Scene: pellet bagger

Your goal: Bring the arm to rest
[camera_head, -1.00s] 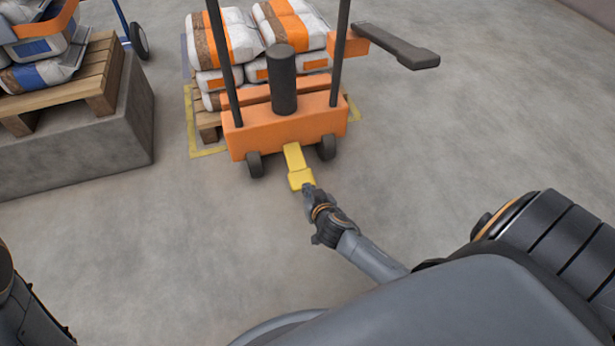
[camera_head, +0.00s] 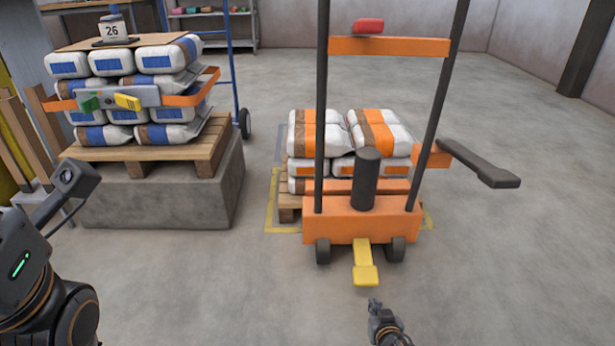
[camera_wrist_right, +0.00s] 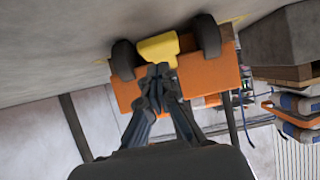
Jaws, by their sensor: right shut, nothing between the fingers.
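My right gripper (camera_head: 374,304) is at the lower middle of the head view, shut and empty, just in front of the yellow pedal (camera_head: 365,275) of an orange stacker (camera_head: 340,229). A small gap shows between fingertips and pedal in that view. In the right wrist view the closed fingers (camera_wrist_right: 159,74) point toward the pedal (camera_wrist_right: 157,47), between the two dark wheels. Part of my left arm shows at the lower left of the head view; its fingers cannot be seen.
White-and-orange bags (camera_head: 380,132) sit on a low pallet behind the stacker. Its dark handle (camera_head: 482,165) sticks out to the right. At the left, blue-and-white bags (camera_head: 168,60) lie on a pallet (camera_head: 204,150) on a concrete block (camera_head: 165,192). The floor at right is clear.

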